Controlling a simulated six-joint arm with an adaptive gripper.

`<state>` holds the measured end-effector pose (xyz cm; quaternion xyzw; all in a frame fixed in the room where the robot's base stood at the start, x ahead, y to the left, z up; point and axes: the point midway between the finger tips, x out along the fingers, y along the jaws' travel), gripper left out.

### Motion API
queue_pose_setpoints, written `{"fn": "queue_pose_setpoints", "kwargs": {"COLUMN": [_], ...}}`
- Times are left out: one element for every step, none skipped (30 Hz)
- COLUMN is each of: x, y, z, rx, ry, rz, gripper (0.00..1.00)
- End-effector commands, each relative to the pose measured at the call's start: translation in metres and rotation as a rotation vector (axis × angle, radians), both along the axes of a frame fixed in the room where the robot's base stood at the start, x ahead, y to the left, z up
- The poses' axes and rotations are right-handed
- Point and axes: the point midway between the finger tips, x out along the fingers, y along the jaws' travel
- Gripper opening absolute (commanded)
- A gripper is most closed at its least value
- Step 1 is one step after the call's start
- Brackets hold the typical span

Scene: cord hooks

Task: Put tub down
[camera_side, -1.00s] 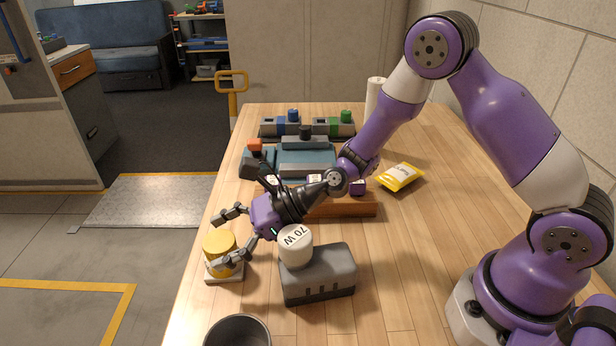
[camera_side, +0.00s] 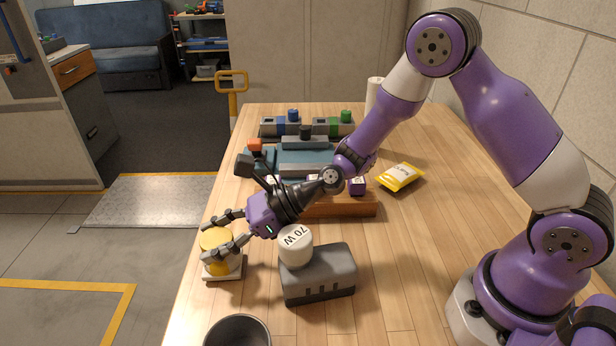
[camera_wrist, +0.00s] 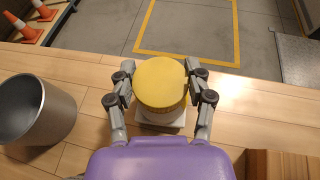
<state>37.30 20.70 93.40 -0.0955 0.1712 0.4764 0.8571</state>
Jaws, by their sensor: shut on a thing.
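The yellow-lidded tub (camera_side: 214,238) is upright at the left edge of the wooden table, at a pale square pad (camera_side: 234,271). My gripper (camera_side: 208,241) is shut on the tub, with fingers on both sides of it. In the wrist view the round yellow lid (camera_wrist: 160,82) sits between the fingers, and the pad (camera_wrist: 160,119) shows just beneath. The fingers hide part of the tub's side. I cannot tell whether its base touches the pad.
A dark open cup (camera_side: 238,333) is at the front. A wooden block (camera_side: 340,207) and a yellow packet (camera_side: 400,178) lie farther back.

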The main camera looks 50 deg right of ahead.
Motion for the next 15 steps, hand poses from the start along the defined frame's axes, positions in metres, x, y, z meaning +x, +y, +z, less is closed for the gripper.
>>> {"fn": "queue_pose_setpoints", "kwargs": {"x": [0.0, 0.0, 0.0, 0.0, 0.0, 0.001, 0.001, 0.0, 0.0, 0.0, 0.0, 0.0, 0.0, 0.0, 0.0], "y": [0.0, 0.0, 0.0, 0.0, 0.0, 0.0, 0.0, 0.0, 0.0, 0.0, 0.0, 0.0, 0.0, 0.0, -0.001], "z": [0.007, 0.01, 0.016, 0.02, 0.025, 0.032, 0.038, 0.043, 0.051, 0.057, 0.062, 0.068, 0.073, 0.078, 0.083], "rx": [0.001, 0.002, 0.002, 0.003, 0.002, 0.001, 0.002, 0.001, 0.002, 0.002, 0.002, 0.001, 0.001, 0.002, 0.002], "ry": [-0.004, -0.005, -0.006, -0.005, -0.007, -0.007, -0.009, -0.007, -0.009, -0.008, -0.009, -0.008, -0.007, -0.007, -0.006], "rz": [0.0, 0.0, 0.001, 0.0, 0.001, 0.0, 0.0, 0.0, 0.0, 0.0, 0.0, -0.001, 0.0, -0.001, -0.003], "gripper": [0.0, 0.0, 0.0, 0.0, 0.0, 0.0, 0.0, 0.0, 0.0, 0.0, 0.0, 0.0, 0.0, 0.0, 0.0]}}
